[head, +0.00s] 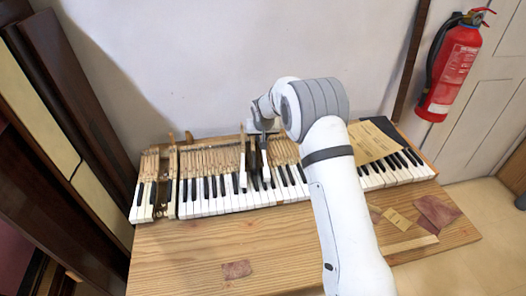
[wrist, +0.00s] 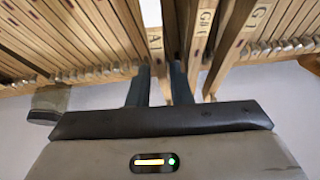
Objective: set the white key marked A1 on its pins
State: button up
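The key marked A1 (wrist: 156,42) is a pale wooden bar with its letter on top, in the middle of the wrist view. My gripper (wrist: 160,82) has one dark finger on each side of it, close against its sides, and looks shut on it. In the head view my gripper (head: 258,142) is over the middle of the keyboard. A key there stands higher than its neighbours, with a white front (head: 243,181); I cannot tell if it is A1. The pins under A1 are hidden.
Keys marked G# (wrist: 204,25) and G (wrist: 250,20) lie to the right, with a dark gap before them. The row of keys (head: 205,205) sits on a wooden bench (head: 200,245) with loose papers (head: 375,138) at right. A fire extinguisher (head: 455,68) hangs on the wall.

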jog(key=shift+f, duration=0.3)
jog(key=shift+c, duration=0.5)
grip_shut()
